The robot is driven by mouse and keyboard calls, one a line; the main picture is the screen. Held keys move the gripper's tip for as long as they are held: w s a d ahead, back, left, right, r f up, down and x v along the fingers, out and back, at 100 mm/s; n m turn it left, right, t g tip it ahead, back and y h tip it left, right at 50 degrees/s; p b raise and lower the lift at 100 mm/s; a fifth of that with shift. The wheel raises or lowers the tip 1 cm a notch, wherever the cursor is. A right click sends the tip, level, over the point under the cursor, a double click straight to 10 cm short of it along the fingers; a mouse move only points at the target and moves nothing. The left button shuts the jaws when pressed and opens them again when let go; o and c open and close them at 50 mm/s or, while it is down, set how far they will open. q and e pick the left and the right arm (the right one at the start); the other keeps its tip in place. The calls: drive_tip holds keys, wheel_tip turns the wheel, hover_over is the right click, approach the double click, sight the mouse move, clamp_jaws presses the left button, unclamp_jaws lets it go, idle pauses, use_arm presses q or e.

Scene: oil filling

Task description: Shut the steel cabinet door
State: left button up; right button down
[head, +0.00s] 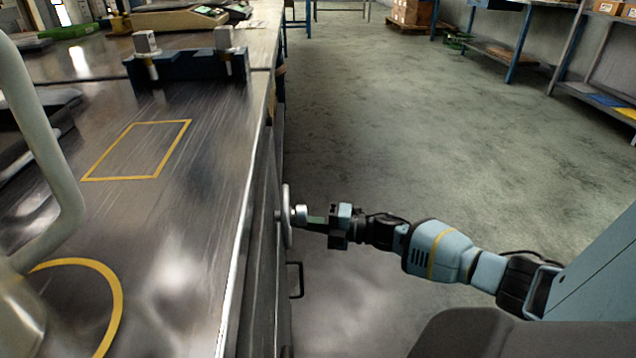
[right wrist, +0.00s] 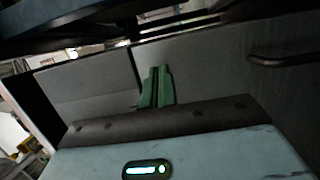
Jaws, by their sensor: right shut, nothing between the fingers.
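The steel cabinet is under the metal-topped bench, and its front side (head: 262,215) shows edge-on in the head view. A dark bar handle (head: 296,281) sticks out from that side. A dark handle (right wrist: 285,59) also shows on a grey panel (right wrist: 215,70) in the right wrist view. My right gripper (head: 314,220) is shut and empty beside the cabinet front, close to a round handwheel (head: 287,216). Its green fingers (right wrist: 157,86) point toward the grey panels in the right wrist view. I cannot tell whether they touch, or how far the door stands open. My left gripper is out of view.
The bench top (head: 195,215) has yellow outlines and a dark fixture (head: 187,68) at its far end. A pale curved pipe (head: 45,165) rises at the left. The concrete floor (head: 430,120) to the right is clear. Shelves (head: 600,97) stand far right.

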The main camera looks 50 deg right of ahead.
drive_tip(key=s+d+p, duration=0.1)
drive_tip(key=s+d, duration=0.6)
drive_tip(key=d, duration=0.1)
drive_tip(key=shift+s+d+p, duration=0.15)
drive_tip(key=shift+s+p, duration=0.15)
drive_tip(key=shift+s, duration=0.1)
